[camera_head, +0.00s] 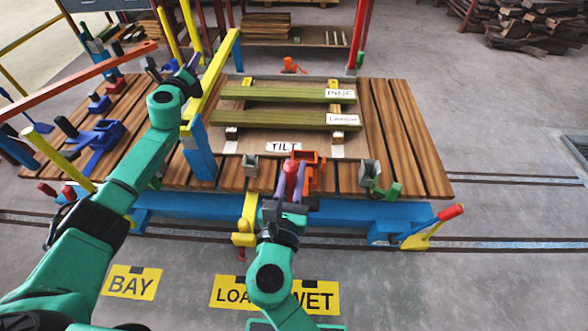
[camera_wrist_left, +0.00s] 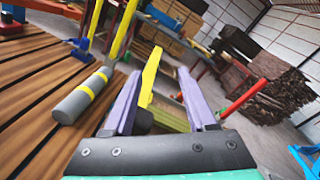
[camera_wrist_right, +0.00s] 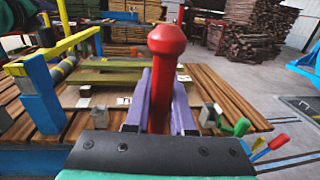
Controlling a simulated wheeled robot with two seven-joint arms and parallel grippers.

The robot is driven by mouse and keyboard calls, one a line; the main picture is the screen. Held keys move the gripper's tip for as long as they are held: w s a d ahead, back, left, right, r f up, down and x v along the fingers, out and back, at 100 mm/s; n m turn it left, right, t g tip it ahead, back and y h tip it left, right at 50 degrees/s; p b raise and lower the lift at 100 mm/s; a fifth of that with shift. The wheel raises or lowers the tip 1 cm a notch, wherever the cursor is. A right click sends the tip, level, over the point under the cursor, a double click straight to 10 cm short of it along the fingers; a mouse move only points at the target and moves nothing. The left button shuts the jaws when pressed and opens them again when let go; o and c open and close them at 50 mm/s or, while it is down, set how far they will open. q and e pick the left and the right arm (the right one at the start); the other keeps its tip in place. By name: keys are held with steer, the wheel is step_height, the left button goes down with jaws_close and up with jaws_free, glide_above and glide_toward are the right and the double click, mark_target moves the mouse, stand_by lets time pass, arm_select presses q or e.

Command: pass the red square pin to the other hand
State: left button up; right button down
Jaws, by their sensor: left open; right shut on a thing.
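The red pin (camera_wrist_right: 166,42) stands upright between the purple fingers of my right gripper (camera_wrist_right: 162,88), its knobbed head up in the right wrist view. In the head view the red pin (camera_head: 291,172) shows between the fingers of my right gripper (camera_head: 291,182), at the near edge of the slatted deck. The pin's lower part is hidden by the gripper. My left gripper (camera_head: 188,74) is open and empty, high at the left near the yellow bar, well apart from the pin. In the left wrist view its fingers (camera_wrist_left: 160,84) are spread with nothing held between them.
An orange bracket (camera_head: 313,168) is right beside the pin. Green boards (camera_head: 285,94) lie on the deck (camera_head: 420,165). A blue post with a yellow bar (camera_head: 199,150) stands between my arms. A red-handled lever (camera_head: 450,212) is at the right.

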arm_select(q)
steer(key=s+a+f+n+g+y, duration=0.3)
steer(key=s+a+n+y, duration=0.35)
steer(key=a, duration=0.55)
steer(key=s+a+f+n+g+y, duration=0.25)
steer(key=s+a+n+y, duration=0.4)
steer(key=a, duration=0.55)
steer(key=s+a+f+n+g+h, duration=0.2)
steer(key=s+f+n+g, duration=0.1)
steer(key=s+f, duration=0.55)
steer(key=s+d+f+n+g+h, duration=0.15)
steer(key=s+d+f, duration=0.35)
steer(key=f, duration=0.6)
steer(key=s+d+f+n+g+h, duration=0.15)
steer(key=s+d+f+h, duration=0.35)
steer(key=f, duration=0.6)
steer(key=s+d+f+n+g+h, duration=0.15)
steer(key=s+d+f, duration=0.35)
steer(key=f, duration=0.6)
steer(key=s+d+f+n+g+h, duration=0.1)
steer(key=s+d+f+n+h, duration=0.1)
steer(key=s+d+f, duration=0.4)
steer(key=s+d+f+n+g+h, duration=0.2)
steer(key=s+d+f, duration=0.5)
steer(key=s+d, duration=0.6)
steer(key=s+n, duration=0.1)
steer(key=s, duration=0.5)
steer(key=shift+s+d+h, duration=0.15)
steer(key=shift+s+h, duration=0.1)
steer(key=shift+h, duration=0.15)
